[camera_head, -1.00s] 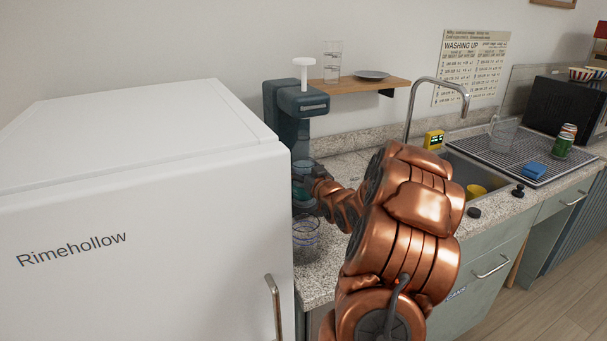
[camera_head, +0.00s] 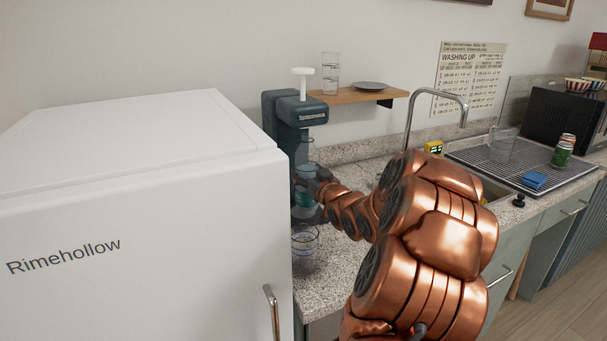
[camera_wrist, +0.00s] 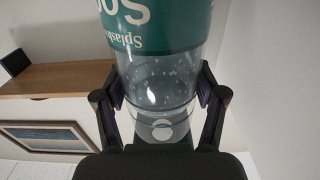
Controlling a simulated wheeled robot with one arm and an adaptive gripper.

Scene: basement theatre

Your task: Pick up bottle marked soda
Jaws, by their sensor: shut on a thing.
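The soda bottle is clear with a teal label. In the head view the bottle (camera_head: 306,150) stands upright in front of a dark blue-grey drink maker (camera_head: 290,108) with a white knob on top. In the wrist view the bottle (camera_wrist: 160,75) fills the upper middle, and its label shows upside-down white letters reading "SO" and "Splash". My gripper (camera_wrist: 160,95) has one finger on each side of the clear part and is shut on it. Whether the bottle's base touches anything is unclear.
A clear glass (camera_head: 305,240) stands on the counter just below the bottle. A white fridge (camera_head: 150,220) fills the left. A wooden shelf (camera_head: 360,97) hangs behind. The sink faucet (camera_head: 437,85) and drying mat (camera_head: 525,165) lie to the right.

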